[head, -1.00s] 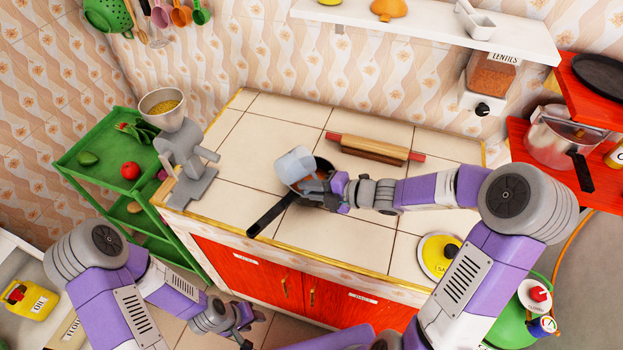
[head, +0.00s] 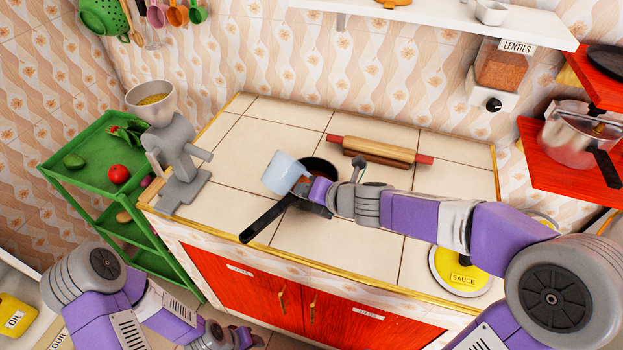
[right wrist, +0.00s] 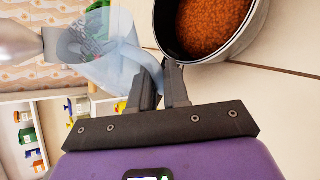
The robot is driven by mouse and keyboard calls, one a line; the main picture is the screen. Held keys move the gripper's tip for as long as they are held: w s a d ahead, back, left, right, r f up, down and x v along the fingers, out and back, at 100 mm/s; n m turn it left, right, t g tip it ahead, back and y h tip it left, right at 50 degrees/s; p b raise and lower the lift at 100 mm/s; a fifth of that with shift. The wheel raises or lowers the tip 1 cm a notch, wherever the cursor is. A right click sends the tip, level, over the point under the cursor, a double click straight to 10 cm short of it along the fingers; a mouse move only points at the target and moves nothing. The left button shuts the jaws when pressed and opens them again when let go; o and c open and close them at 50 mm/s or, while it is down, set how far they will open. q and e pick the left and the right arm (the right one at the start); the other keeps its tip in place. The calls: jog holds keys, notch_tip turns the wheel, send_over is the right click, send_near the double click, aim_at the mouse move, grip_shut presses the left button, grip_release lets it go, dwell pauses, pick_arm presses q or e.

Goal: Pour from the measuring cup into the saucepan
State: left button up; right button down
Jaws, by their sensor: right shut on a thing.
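The light-blue see-through measuring cup (head: 284,172) is above the left side of the saucepan in the head view. It also shows in the right wrist view (right wrist: 98,48); I cannot make out any contents in it. My right gripper (head: 308,190) is shut on the cup's handle; its fingers show in the right wrist view (right wrist: 160,86). The dark saucepan (head: 322,168) stands on the tiled counter, its black handle toward the front left. In the right wrist view the saucepan (right wrist: 262,22) holds orange-brown lentils. My left gripper (head: 243,338) is low at the bottom edge, its fingers unclear.
A rolling pin (head: 380,150) lies behind the saucepan on the counter (head: 240,150). A grey grinder (head: 178,160) stands at the left end. A yellow sauce lid (head: 458,270) is at the front right. A lentil dispenser (head: 498,68) hangs on the wall.

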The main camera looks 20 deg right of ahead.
jog(key=f+n+h+b, duration=0.1)
jog(key=b, duration=0.1)
jog(key=shift+w+f+t+b, duration=0.1)
jog(key=shift+f+t+b, duration=0.05)
jog(key=shift+t+b, duration=0.2)
jog(key=shift+a+r+n+h, duration=0.15)
jog(key=shift+r+n+h, duration=0.15)
jog(key=shift+r, duration=0.05)
jog(key=h+b, duration=0.1)
jog(key=a+n+t+h+b, duration=0.1)
jog(key=b, duration=0.1)
jog(key=shift+s+a+r+n, duration=0.2)
jog(key=shift+s+a+n, duration=0.1)
jog(key=shift+s, duration=0.1)
jog(key=shift+s+a+r+n+t+h, duration=0.15)
jog(key=shift+a+r+n+t+h, duration=0.2)
jog(key=shift+r+n+t+h, duration=0.15)
jog(key=shift+s+a+r+n+t+h, duration=0.15)
jog(key=shift+a+r+n+t+h, duration=0.25)
jog(key=shift+r+n+t, duration=0.15)
